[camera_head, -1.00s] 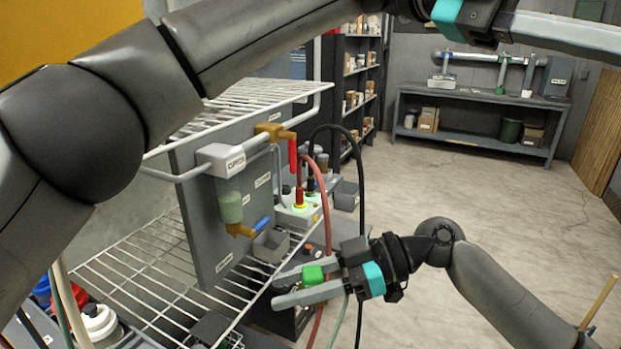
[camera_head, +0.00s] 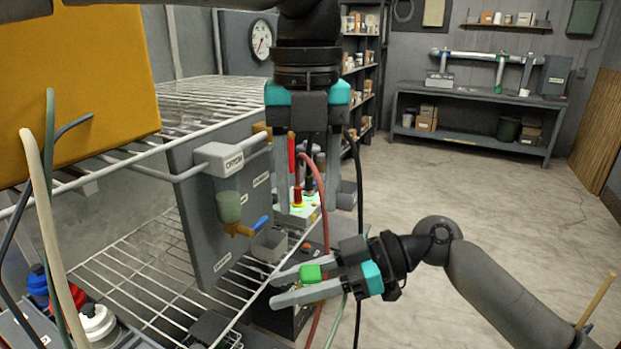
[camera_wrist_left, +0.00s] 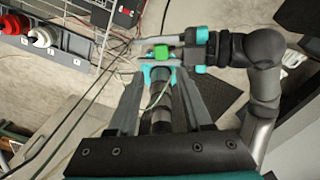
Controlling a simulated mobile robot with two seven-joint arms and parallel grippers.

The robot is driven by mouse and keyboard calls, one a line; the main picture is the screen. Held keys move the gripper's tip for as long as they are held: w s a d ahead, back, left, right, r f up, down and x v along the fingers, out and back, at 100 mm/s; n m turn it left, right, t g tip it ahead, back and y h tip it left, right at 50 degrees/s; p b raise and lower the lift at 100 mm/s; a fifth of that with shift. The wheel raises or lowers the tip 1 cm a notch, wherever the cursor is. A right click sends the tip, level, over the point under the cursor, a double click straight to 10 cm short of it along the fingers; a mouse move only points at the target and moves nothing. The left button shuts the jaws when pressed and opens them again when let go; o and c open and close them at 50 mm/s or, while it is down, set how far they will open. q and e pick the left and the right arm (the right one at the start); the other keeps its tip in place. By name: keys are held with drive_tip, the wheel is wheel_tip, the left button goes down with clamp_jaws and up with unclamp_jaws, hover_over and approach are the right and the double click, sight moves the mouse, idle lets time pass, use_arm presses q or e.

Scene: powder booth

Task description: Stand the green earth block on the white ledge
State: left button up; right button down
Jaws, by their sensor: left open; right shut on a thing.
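The green earth block (camera_head: 311,273) is between the fingers of my right gripper (camera_head: 279,288), held in the air in front of the lower wire rack. It also shows in the left wrist view (camera_wrist_left: 160,52). A thin green cable hangs below that gripper. My left gripper (camera_head: 312,178) points down, fingers apart and empty, above and behind the block. A small white surface (camera_head: 311,206) behind the hanging grey panel carries a red plug and a dark plug; I cannot tell surely that it is the white ledge. The left gripper's fingers partly hide it.
Red and black hoses (camera_head: 358,200) hang close to both grippers. The grey panel (camera_head: 197,235), with a valve (camera_head: 239,229), hangs from the wire rack. A small grey bin (camera_head: 270,246) stands behind the right gripper. The floor at right is clear.

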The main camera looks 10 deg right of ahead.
sight(310, 270)
use_arm(q)
wheel_tip(310, 270, down, 11)
drive_tip(key=shift+d+r, duration=0.1)
idle(0.3)
clamp_jaws()
idle(0.4)
use_arm(e)
drive_tip(key=shift+c, duration=2.2)
unclamp_jaws()
